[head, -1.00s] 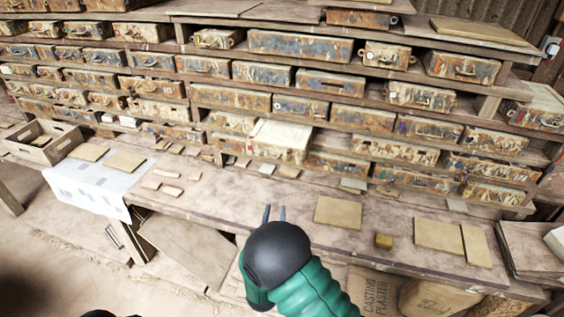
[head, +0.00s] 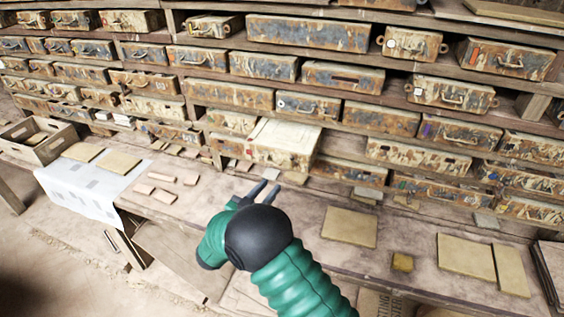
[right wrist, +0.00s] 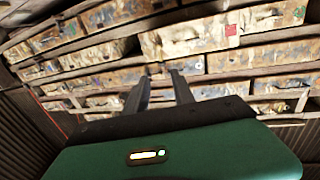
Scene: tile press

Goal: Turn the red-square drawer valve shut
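A small red square (right wrist: 233,30) shows on the front of a weathered, pale drawer (right wrist: 185,40) in the right wrist view. In the head view a small reddish mark (head: 475,52) sits on a rusty drawer (head: 510,62) at the upper right; I cannot tell whether it is the same drawer. No valve can be made out clearly. My right gripper (head: 264,193) is in front of the shelves, above the workbench, its two fingers apart and empty. In the right wrist view its fingers (right wrist: 160,86) point toward the drawer rows, clear of them. My left gripper is out of view.
One drawer (head: 285,158) stands pulled out above the bench. A wooden crate (head: 50,150) and a white sheet (head: 75,195) are at the left.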

